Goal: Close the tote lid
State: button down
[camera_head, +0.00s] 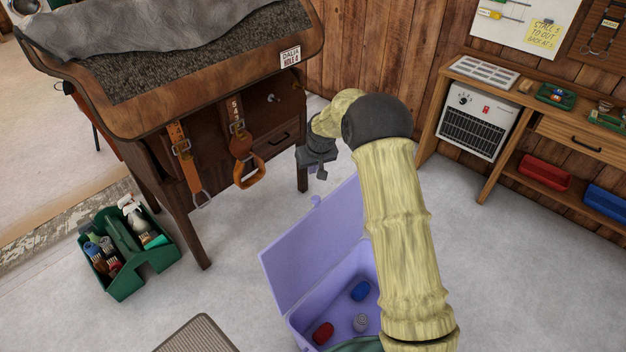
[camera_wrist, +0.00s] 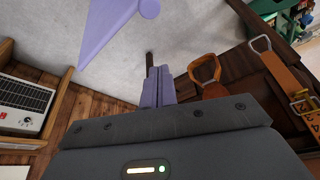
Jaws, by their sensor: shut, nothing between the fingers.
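The purple tote (camera_head: 301,335) stands on the floor at lower centre, partly hidden by my arm. Its purple lid (camera_head: 312,245) is open and stands up, tilted back from the box. A small round tab (camera_head: 315,201) sits on the lid's upper edge. In the wrist view the lid (camera_wrist: 100,28) and its tab (camera_wrist: 149,9) show at the top. My gripper (camera_head: 318,174) is shut and empty, just above and beyond the lid's upper edge, seemingly apart from it. Its closed fingers also show in the wrist view (camera_wrist: 158,84).
Inside the tote lie red (camera_head: 322,333) and blue (camera_head: 360,291) items and a grey one (camera_head: 361,323). A saddle stand (camera_head: 190,228) with hanging stirrups is behind left. A green caddy (camera_head: 128,282) stands at left. A wooden bench (camera_head: 492,190) with a heater is at right.

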notch_tip(320, 180, down, 9)
jog(key=shift+s, duration=0.35)
dwell(0.7)
jog(key=shift+d+r, duration=0.1)
jog(key=shift+d, duration=0.1)
